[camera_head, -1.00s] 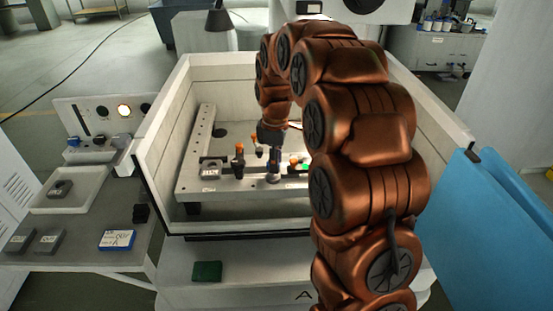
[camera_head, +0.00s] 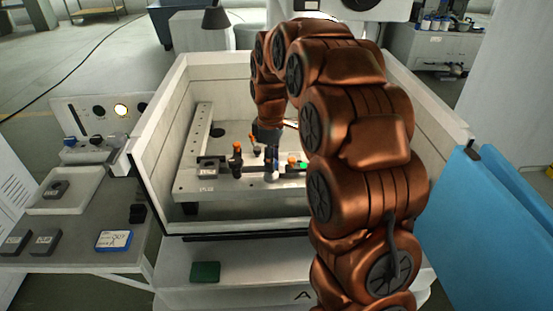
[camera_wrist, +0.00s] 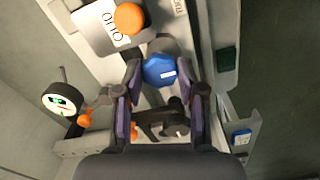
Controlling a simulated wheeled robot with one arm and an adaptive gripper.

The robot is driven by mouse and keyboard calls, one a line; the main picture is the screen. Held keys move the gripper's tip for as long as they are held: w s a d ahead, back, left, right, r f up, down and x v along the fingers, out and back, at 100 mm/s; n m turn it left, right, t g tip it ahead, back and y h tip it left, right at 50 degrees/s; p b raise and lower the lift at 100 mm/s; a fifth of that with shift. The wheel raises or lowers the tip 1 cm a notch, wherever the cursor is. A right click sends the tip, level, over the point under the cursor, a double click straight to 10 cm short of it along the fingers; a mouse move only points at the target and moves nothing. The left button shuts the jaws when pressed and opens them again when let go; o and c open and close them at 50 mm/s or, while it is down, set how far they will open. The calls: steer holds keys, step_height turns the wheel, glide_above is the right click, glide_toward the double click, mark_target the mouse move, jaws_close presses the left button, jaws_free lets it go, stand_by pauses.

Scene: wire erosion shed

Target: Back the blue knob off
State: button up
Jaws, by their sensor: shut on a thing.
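The blue knob (camera_wrist: 158,70) shows in the wrist view with a white mark on its top. My gripper (camera_wrist: 160,82) has its dark, purple-sided fingers on either side of the knob and is shut on it. In the head view my gripper (camera_head: 270,160) points down over the front of the pale fixture plate (camera_head: 230,185) inside the tank. The knob is too small and too hidden by my fingers to make out there.
Tank walls (camera_head: 160,140) surround the plate. A green pad (camera_head: 205,271) lies on the front ledge.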

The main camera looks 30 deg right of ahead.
steer(key=shift+s+a+f+m+b, duration=0.15)
steer(key=shift+a+m+b, duration=0.05)
steer(key=shift+m+b, duration=0.1)
stand_by(1.3)
steer(key=o, duration=1.1)
steer(key=shift+o, duration=0.2)
steer(key=shift+r, duration=0.25)
steer(key=shift+r, duration=0.3)
step_height(320, 180, up, 11)
